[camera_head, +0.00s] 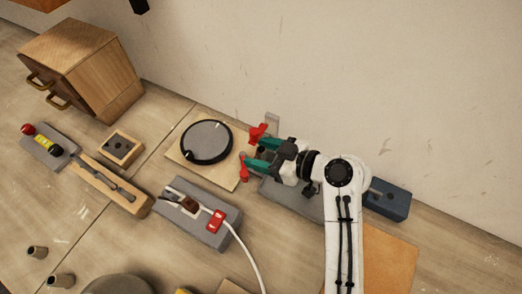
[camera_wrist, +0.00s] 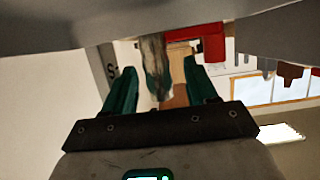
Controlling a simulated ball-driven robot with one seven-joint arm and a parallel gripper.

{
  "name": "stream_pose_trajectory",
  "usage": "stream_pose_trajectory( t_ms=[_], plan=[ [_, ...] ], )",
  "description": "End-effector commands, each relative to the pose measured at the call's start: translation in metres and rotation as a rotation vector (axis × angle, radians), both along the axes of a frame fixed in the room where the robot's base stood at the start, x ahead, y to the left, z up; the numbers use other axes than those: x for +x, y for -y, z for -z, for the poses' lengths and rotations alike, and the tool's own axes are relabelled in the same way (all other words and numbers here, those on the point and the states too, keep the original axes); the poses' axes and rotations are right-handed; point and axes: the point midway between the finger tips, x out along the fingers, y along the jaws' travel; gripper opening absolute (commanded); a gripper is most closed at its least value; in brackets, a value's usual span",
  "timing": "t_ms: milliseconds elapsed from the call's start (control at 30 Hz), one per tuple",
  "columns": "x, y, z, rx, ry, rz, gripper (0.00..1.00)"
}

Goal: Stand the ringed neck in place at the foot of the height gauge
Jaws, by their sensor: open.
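A red part (camera_wrist: 209,44) shows just beyond the right finger. In the head view red parts (camera_head: 243,167) show at the finger ends. My arm covers much of the grey base (camera_head: 300,203).
Left of my gripper a dark round disc (camera_head: 206,142) lies on a wooden board (camera_head: 232,180). A grey block (camera_head: 195,220) holds a white cable and red clip. A blue box (camera_head: 388,200) is at right, near the wall.

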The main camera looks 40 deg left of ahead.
Motion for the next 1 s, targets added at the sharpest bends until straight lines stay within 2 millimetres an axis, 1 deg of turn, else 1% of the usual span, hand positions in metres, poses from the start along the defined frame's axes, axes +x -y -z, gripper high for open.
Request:
stream_pose_trajectory(
  t_ms=[167,400,500,600,800,1000],
  plan=[
    [0.007,0.026,-0.012,0.002,0.000,0.006,0.57],
    [0.018,0.071,-0.028,0.002,-0.001,0.005,0.57],
    [0.022,0.086,-0.034,0.001,0.001,0.005,0.57],
    [0.025,0.098,-0.038,0.001,0.001,0.004,0.57],
    [0.026,0.107,-0.040,0.001,0.000,0.002,0.57],
    [0.026,0.108,-0.041,0.001,0.000,0.002,0.57]
  ],
)
